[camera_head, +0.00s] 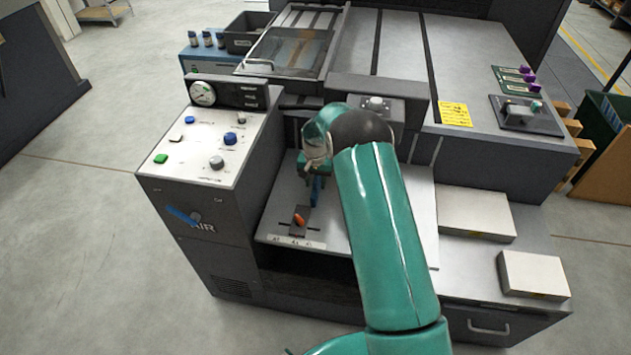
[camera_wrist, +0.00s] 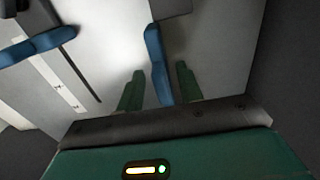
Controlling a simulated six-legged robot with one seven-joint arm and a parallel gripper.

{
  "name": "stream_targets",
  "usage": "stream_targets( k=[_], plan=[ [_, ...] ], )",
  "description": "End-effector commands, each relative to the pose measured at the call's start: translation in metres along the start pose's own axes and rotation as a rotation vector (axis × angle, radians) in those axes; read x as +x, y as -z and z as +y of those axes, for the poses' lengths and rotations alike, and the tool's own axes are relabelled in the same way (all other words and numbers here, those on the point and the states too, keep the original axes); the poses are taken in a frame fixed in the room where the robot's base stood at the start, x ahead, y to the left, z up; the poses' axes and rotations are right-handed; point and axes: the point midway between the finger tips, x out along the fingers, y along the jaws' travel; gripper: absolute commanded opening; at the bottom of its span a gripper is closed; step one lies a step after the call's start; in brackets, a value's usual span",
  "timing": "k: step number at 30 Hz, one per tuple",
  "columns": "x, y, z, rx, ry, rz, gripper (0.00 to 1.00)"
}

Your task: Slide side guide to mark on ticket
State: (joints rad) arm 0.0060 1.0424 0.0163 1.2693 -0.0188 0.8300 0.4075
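The side guide (camera_head: 298,228) is a small dark block with an orange lever (camera_head: 299,219). It sits over a thin slot in the pale plate, behind a white marked strip (camera_head: 290,242). The ticket (camera_head: 455,113) is a yellow card on the machine's right side; its writing is too small to read. In the wrist view, blue parts (camera_wrist: 157,65) show over the plate, and the slot and strip (camera_wrist: 60,85) lie left.
A control cabinet (camera_head: 205,145) with a gauge and buttons stands left of the plate. Two pale blocks (camera_head: 477,215) lie to the right. The machine body (camera_head: 376,105) rises behind my gripper.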

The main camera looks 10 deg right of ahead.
Motion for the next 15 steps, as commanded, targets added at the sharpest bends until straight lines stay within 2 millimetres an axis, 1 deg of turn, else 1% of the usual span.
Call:
stream_targets(
  k=[2,5,6,8,15],
  plan=[
    [-0.0002,0.0001,0.0003,0.0,0.0,0.0,0.36],
    [-0.0003,0.0001,0.0004,0.0,0.0,0.0,0.19],
    [-0.0003,0.0001,0.0004,0.0,0.0,0.0,0.11],
    [-0.0003,0.0001,0.0004,0.0,0.0,0.0,0.0],
    [-0.0005,0.0003,0.0031,0.001,-0.001,0.0,0.0]
  ],
)
